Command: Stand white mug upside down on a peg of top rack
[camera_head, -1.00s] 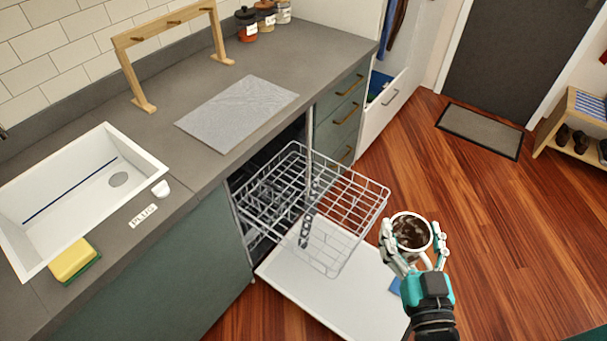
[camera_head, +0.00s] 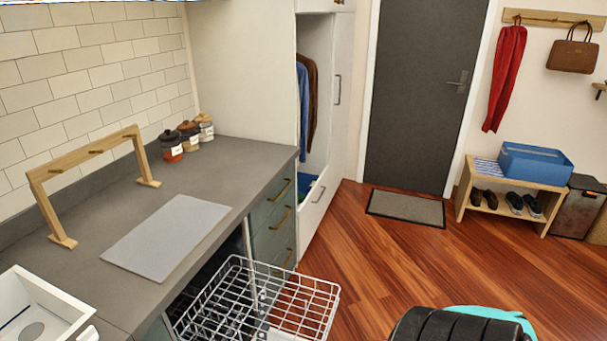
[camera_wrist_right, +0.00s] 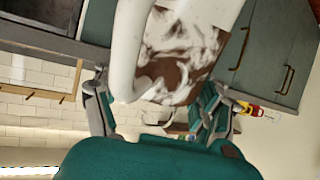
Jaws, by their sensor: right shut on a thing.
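The white mug (camera_wrist_right: 215,12), with brown smears, fills the upper middle of the right wrist view, its thick white handle on the left. My right gripper (camera_wrist_right: 158,108) is shut on it, with teal and grey fingers at either side. That view is turned over, so I cannot tell how the mug is tilted. In the head view only the black and teal back of my right arm shows at the bottom right; mug and fingers are out of frame. The top rack (camera_head: 262,300), a grey wire basket, is pulled out of the dishwasher below the counter. My left gripper is not in view.
The grey counter (camera_head: 225,165) holds a grey mat (camera_head: 165,238), a wooden peg stand (camera_head: 88,152), several jars (camera_head: 172,147) and a white sink (camera_head: 45,305). Drawers (camera_head: 275,215) stand beside the dishwasher. Open wood floor (camera_head: 380,265) lies to the right.

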